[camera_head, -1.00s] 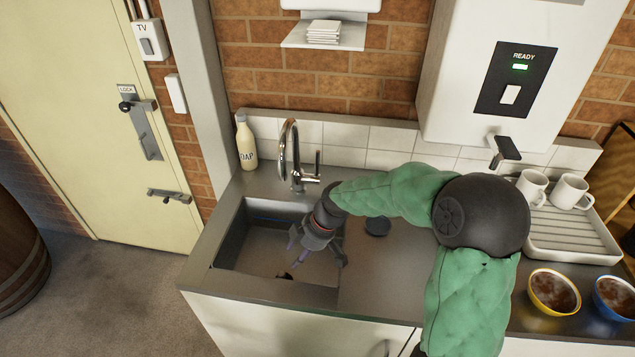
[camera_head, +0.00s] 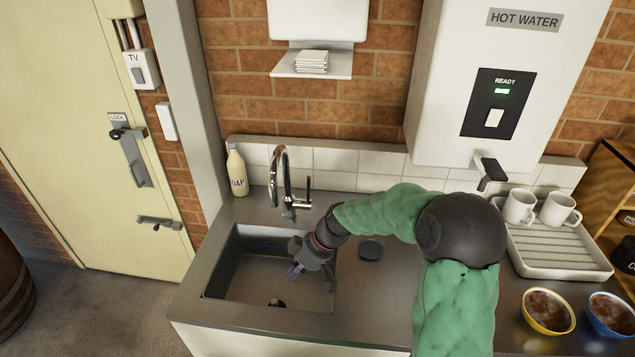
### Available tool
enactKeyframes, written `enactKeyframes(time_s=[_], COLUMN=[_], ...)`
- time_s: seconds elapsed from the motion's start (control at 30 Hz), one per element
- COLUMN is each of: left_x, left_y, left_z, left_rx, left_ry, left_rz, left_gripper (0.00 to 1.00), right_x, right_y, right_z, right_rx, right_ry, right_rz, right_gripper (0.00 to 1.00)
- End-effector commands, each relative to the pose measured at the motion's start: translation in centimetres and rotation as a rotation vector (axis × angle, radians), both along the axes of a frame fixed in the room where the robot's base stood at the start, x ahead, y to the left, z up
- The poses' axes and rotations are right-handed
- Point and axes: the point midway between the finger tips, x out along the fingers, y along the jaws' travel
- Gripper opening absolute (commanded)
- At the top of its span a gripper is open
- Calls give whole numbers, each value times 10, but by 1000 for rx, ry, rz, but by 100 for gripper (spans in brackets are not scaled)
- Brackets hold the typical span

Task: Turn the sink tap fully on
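The chrome sink tap (camera_head: 279,175) stands behind the sink, its curved spout arching up and over. Its small lever (camera_head: 308,188) stands upright on the right side of the tap body. No water shows coming from the spout. The steel sink basin (camera_head: 232,275) is below, with a dark drain hole at its bottom. My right gripper (camera_head: 294,271) points down into the right part of the basin, in front of and below the tap, apart from the lever. My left gripper is not in view.
A soap bottle (camera_head: 237,170) stands left of the tap. A round black plug (camera_head: 370,249) lies on the counter right of the basin. A hot water unit (camera_head: 455,95), a drying tray (camera_head: 560,260) with two mugs and two bowls (camera_head: 548,312) are to the right.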

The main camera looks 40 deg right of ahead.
Motion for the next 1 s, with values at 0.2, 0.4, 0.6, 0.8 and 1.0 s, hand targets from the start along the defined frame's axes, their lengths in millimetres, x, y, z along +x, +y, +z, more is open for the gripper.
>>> enactKeyframes(time_s=[0.2, 0.4, 0.6, 0.8, 1.0], left_x=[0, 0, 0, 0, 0], left_y=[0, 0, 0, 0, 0], left_z=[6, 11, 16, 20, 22], left_rx=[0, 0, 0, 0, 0], left_ry=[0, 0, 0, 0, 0], left_rz=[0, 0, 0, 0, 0], left_gripper=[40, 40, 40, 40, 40], right_x=[23, 48, 66, 67, 59], right_y=[-29, -72, -137, -210, -257], right_z=[16, 39, 69, 98, 116], right_rx=[316, 616, 918, 1178, 1327], right_ry=[43, 24, -54, -178, -273], right_rz=[-342, -624, -869, -1044, -1126], right_gripper=[0, 0, 0, 0, 0])
